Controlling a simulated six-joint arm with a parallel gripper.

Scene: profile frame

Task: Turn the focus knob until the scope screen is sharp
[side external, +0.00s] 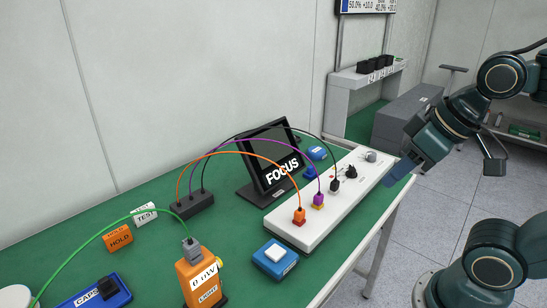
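The scope screen (272,150) stands tilted back on a dark base on the green table, showing the word FOCUS in large white letters, readable from here. A long white panel (325,210) lies in front of it. A grey round knob (371,156) sits at its far right end, and a black knob (350,172) sits a little nearer. I cannot tell which is the focus knob. My gripper (398,172) is beside the panel's right end, just right of the grey knob. Its fingertips are seen from the side, and any contact is unclear.
Orange, purple and black plugs (318,199) stand in the panel, their cables arching to a black block (192,205). An orange meter (200,278), a blue button box (275,260) and HOLD and TEST blocks (118,238) occupy the left and front. Bare green table lies between them.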

